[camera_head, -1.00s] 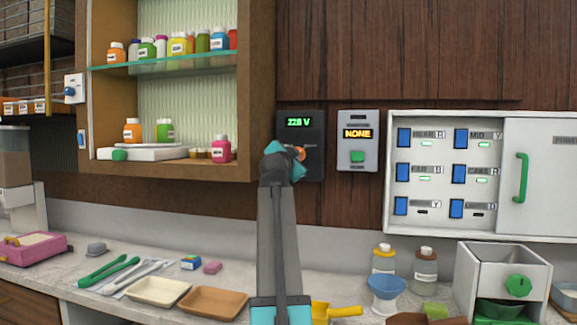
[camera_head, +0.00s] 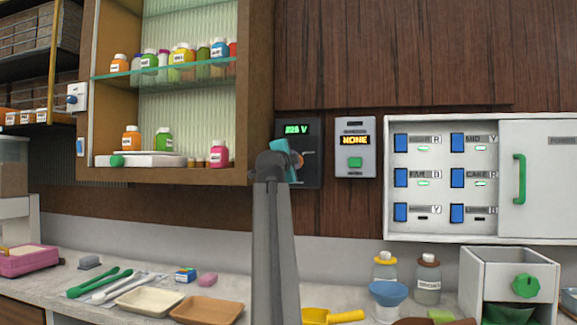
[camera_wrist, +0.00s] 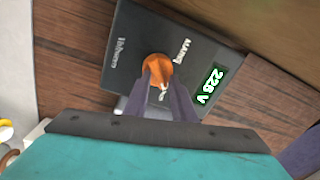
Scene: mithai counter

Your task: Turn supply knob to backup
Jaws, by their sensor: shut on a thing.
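The supply knob (camera_wrist: 155,68) is orange and sits on a dark panel (camera_wrist: 195,58) with a green "228 V" readout in the wrist view. The panel also shows in the head view (camera_head: 312,160), partly behind my arm. Labels are printed around the knob; one seems to read "MAINS", the others are hard to make out. My gripper (camera_wrist: 158,82) has its two fingers shut on the knob's sides. In the head view my gripper (camera_head: 298,160) is at the panel's left half and hides most of the knob.
Right of the panel is a grey box (camera_head: 355,178) with an amber "NONE" display and a green button. Further right is a white breaker box (camera_head: 445,228) with blue switches. An open wall cabinet (camera_head: 262,100) stands close left. The counter below holds trays and bottles.

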